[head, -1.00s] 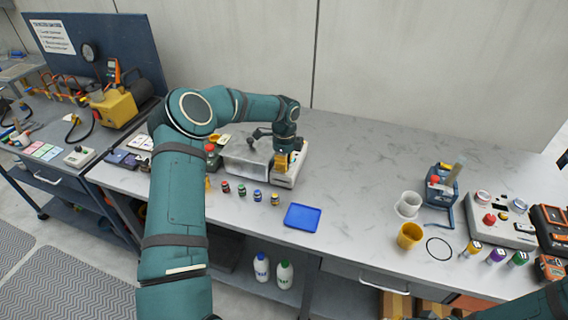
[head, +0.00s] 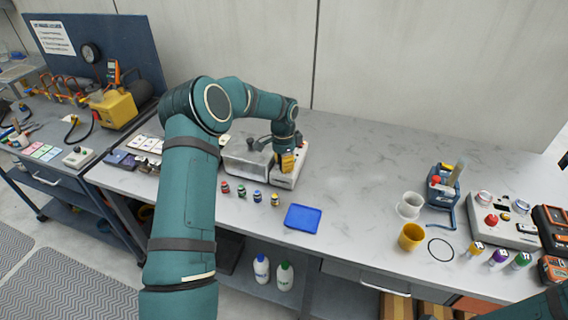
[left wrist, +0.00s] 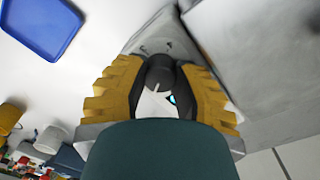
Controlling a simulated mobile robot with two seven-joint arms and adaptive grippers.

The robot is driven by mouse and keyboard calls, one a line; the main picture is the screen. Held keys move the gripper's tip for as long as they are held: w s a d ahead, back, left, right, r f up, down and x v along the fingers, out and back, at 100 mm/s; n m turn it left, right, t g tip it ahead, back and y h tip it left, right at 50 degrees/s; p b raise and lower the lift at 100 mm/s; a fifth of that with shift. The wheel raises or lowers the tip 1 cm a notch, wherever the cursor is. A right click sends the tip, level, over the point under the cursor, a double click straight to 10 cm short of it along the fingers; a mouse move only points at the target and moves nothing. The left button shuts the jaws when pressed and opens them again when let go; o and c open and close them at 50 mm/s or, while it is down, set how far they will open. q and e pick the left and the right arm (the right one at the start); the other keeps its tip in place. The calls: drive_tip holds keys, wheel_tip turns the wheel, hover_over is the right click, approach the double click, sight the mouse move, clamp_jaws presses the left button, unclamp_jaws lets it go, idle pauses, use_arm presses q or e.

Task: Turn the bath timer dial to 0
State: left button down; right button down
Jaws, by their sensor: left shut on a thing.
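The bath (head: 246,158) is a grey metal box with a light control panel (head: 284,181) at its right end, on the bench. The timer dial (left wrist: 160,74) shows in the left wrist view as a dark round knob with a pale pointer mark. My left gripper (head: 287,164) is at that panel. In the left wrist view its yellow ridged fingers (left wrist: 158,92) are shut on the dial from both sides. The dial's scale and the 0 mark cannot be read. Only a bit of my right arm shows at the lower right; its gripper is out of view.
Small capped vials (head: 241,191) and a blue tray (head: 303,218) lie in front of the bath. The bench between is clear.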

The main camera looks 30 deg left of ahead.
idle(0.5)
use_arm(q)
drive_tip(key=c, duration=0.6)
unclamp_jaws()
drive_tip(key=shift+c, duration=0.2)
drive_tip(key=shift+r, duration=0.1)
drive_tip(key=shift+w+a+r, duration=0.1)
drive_tip(key=shift+r, duration=3.75)
